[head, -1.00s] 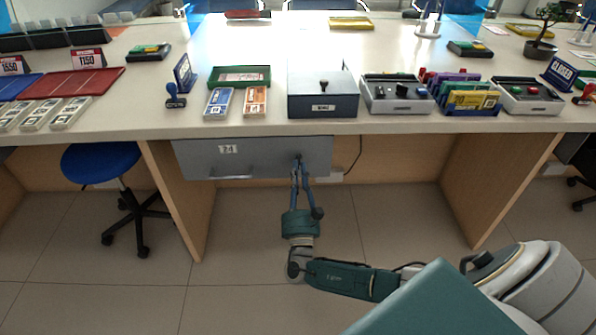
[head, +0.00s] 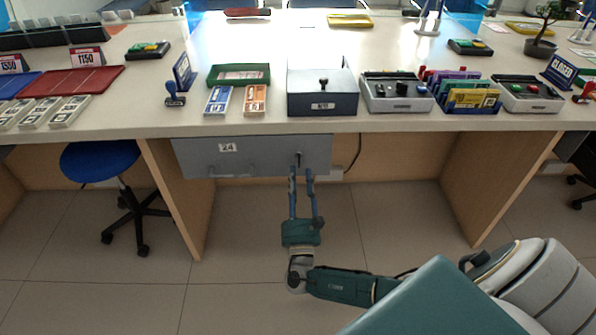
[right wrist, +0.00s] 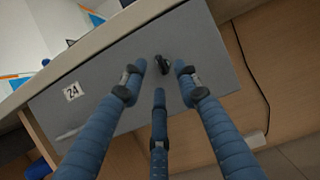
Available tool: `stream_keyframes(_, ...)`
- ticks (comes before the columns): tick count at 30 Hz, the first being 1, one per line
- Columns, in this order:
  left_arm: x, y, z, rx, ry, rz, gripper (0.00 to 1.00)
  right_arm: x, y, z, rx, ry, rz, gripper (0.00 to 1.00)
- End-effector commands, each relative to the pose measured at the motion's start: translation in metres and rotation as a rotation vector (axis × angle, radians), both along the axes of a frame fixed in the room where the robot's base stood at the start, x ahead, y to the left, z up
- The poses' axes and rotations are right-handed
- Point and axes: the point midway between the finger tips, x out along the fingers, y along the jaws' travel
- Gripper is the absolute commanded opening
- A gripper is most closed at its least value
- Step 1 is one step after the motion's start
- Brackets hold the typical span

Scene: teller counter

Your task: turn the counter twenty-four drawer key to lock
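The grey drawer (head: 245,158) under the counter carries a "24" label (head: 228,147) and looks closed. Its small dark key (head: 298,157) sits in the lock on the right part of the drawer front. In the right wrist view the key (right wrist: 162,64) stands out of the drawer face, tilted. My right gripper (head: 302,172) is just below and in front of the key. Its blue fingers (right wrist: 160,75) are spread apart and empty, with the key beyond the tips and between them. My left gripper is not in view.
The counter top (head: 330,125) overhangs the drawer. A grey box (head: 322,95) stands above it, beside trays (head: 397,95) and card racks. A cable (head: 355,155) hangs right of the drawer. A blue stool (head: 100,160) is at left. The floor in front is open.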

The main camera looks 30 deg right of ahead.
Motion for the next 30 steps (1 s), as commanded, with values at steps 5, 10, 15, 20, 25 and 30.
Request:
stream_keyframes(5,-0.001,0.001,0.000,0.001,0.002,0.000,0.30,-0.033,0.020,-0.017,0.002,0.004,0.001,0.31)
stream_keyframes(10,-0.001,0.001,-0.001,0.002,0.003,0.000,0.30,-0.057,0.035,-0.029,0.000,0.003,0.000,0.31)
stream_keyframes(15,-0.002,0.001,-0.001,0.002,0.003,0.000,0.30,-0.071,0.043,-0.035,0.000,0.002,0.000,0.31)
stream_keyframes(20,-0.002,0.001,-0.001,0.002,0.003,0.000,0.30,-0.075,0.045,-0.036,-0.001,0.000,0.000,0.31)
stream_keyframes(25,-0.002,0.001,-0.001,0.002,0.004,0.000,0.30,-0.075,0.045,-0.036,-0.001,0.000,0.000,0.31)
stream_keyframes(30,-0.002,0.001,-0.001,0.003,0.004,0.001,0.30,-0.075,0.045,-0.036,0.000,0.001,0.000,0.31)
